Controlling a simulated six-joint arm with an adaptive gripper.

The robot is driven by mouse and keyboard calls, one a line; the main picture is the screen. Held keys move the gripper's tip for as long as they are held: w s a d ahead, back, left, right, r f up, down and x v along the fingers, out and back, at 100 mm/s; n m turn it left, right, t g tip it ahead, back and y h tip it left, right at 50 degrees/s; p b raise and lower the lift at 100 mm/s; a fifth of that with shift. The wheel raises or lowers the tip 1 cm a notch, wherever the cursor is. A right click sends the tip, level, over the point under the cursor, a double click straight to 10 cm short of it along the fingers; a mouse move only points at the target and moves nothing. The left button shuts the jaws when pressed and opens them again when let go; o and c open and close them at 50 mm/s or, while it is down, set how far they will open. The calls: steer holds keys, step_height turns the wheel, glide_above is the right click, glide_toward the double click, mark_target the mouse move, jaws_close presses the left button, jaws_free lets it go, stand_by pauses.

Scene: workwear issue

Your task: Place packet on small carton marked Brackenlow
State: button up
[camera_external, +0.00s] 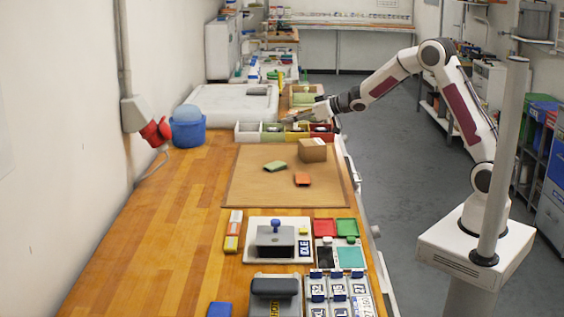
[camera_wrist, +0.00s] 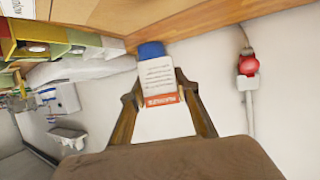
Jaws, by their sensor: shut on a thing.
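My gripper (camera_external: 290,118) is over the row of open bins in the outside view. In the wrist view its two fingers (camera_wrist: 161,104) are closed on a white packet (camera_wrist: 158,75) with printed lines and an orange-red band. The packet is hard to make out in the outside view. A small brown carton (camera_external: 312,150) sits on the tan mat, nearer the outside camera than the bins; its marking is not readable there. In the wrist view, a cardboard surface with a white label (camera_wrist: 18,8) shows at the top left corner, cut off; I cannot read its name.
A green packet (camera_external: 275,166) and an orange packet (camera_external: 302,179) lie on the mat (camera_external: 245,185) near the carton. The bins (camera_external: 248,132) stand behind the mat, with a blue bucket (camera_external: 188,130) to their left. Stamps and ink pads fill the near bench. The mat's left part is clear.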

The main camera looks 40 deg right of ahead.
steer(key=s+d+r, duration=0.1)
steer(key=d+r, duration=0.1)
steer(key=d, duration=0.8)
steer(key=shift+r, duration=0.35)
glide_above(312, 142)
steer(key=shift+d+f, duration=0.1)
steer(key=shift+f, duration=3.05)
steer(key=shift+f, duration=1.85)
steer(key=shift+f, duration=0.15)
